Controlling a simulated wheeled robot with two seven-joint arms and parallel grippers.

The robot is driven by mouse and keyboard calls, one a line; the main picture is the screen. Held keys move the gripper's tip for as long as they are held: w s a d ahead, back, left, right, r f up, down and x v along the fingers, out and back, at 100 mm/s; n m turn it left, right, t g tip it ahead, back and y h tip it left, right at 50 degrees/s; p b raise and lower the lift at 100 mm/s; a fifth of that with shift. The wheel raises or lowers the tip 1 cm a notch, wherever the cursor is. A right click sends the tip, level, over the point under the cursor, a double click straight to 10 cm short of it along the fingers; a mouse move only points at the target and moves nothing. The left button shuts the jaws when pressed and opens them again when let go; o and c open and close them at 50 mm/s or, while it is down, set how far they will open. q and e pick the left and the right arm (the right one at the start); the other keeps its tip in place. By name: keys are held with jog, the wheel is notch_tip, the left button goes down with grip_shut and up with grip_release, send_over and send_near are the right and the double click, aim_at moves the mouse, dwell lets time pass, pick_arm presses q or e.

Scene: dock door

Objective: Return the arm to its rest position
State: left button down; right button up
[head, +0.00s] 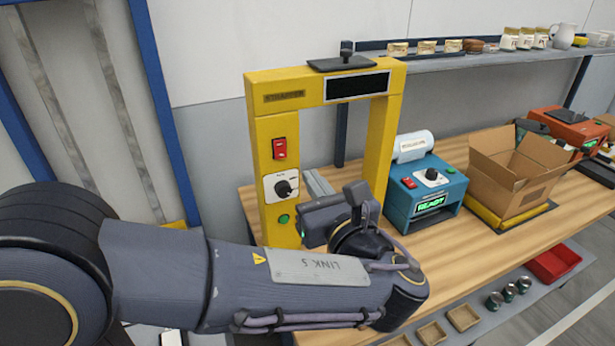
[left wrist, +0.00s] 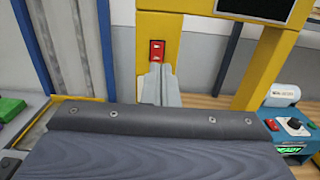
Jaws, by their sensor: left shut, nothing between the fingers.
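My left arm (head: 300,280) comes in from the left in the head view and reaches across the front of the yellow strapper frame (head: 325,85). My left gripper (head: 314,180) shows partly behind my wrist, between the frame's two posts. In the left wrist view its two grey fingers (left wrist: 160,80) are together with nothing between them. They point toward the strapper's left post, just below the red switch (left wrist: 158,50). That switch also shows in the head view (head: 279,148), above a black knob (head: 282,188) and a green button (head: 284,219). My right gripper is not in view.
A blue box with a green READY display (head: 428,190) stands right of the strapper on the wooden bench (head: 470,255). An open cardboard box (head: 500,190) is farther right. A shelf (head: 480,60) with jars runs along the wall. A blue door frame (head: 165,110) stands left.

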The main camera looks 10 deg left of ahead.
pick_arm(q)
jog(key=shift+s, duration=0.2)
jog(key=s+a+f+n+g+h, duration=0.2)
jog(key=s+a+f+n+g, duration=0.4)
jog(key=a+f, duration=0.25)
jog(key=s+a+f+n+g+h, duration=0.3)
jog(key=s+a+f+n+g, duration=0.15)
jog(key=a+f+n, duration=0.4)
jog(key=s+d+f+n+h, duration=0.1)
jog(key=s+d+n+h, duration=0.3)
jog(key=s+n+h, duration=0.5)
jog(key=n, duration=0.7)
jog(key=shift+s+d+t, duration=0.2)
jog(key=shift+t, duration=0.15)
jog(key=shift+f, duration=0.1)
